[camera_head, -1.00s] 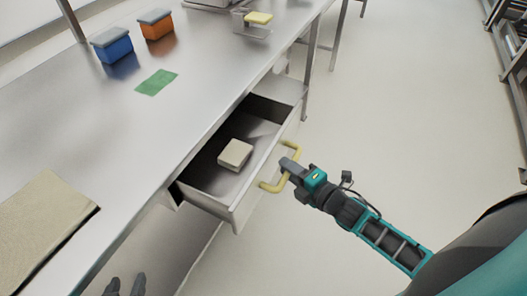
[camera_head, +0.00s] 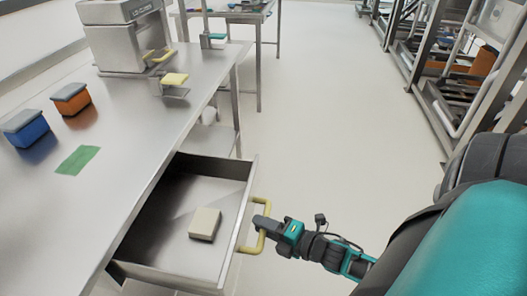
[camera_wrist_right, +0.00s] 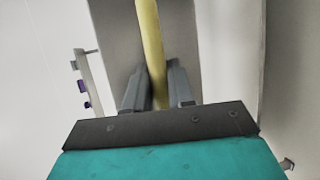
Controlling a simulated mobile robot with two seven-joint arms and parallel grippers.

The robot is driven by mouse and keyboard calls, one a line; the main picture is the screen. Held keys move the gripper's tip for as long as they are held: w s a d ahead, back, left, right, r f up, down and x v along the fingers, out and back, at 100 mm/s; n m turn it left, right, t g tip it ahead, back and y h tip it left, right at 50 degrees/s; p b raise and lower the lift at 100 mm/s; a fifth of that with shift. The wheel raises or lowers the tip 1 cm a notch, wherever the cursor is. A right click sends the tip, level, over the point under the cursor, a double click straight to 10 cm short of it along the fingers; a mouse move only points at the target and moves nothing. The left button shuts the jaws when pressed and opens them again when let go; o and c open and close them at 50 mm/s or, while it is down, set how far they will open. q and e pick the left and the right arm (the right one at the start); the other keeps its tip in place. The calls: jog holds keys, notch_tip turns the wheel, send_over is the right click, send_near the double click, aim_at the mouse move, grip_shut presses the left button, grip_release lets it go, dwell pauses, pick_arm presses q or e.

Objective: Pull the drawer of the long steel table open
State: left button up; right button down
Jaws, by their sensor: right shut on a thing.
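The long steel table (camera_head: 124,122) runs along the left of the head view. Its drawer (camera_head: 175,262) stands well out from under the tabletop, with a small pale block (camera_head: 204,223) lying inside. The yellow drawer handle (camera_head: 259,202) is on the drawer's front; it also shows as an upright bar in the right wrist view (camera_wrist_right: 150,45). My right gripper (camera_head: 262,222) is shut on the handle, with a finger on each side of the bar in the right wrist view (camera_wrist_right: 158,88). My left gripper is not in view.
On the tabletop are a blue bin (camera_head: 25,129), an orange bin (camera_head: 71,99), a green patch (camera_head: 77,160) and a grey machine (camera_head: 124,38). Shelving (camera_head: 465,70) stands at the right. The floor (camera_head: 320,110) between is clear.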

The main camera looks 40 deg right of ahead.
jog(key=c, duration=1.1)
grip_release()
jog(key=shift+o, duration=0.2)
jog(key=v, duration=1.3)
jog(key=shift+p, duration=0.3)
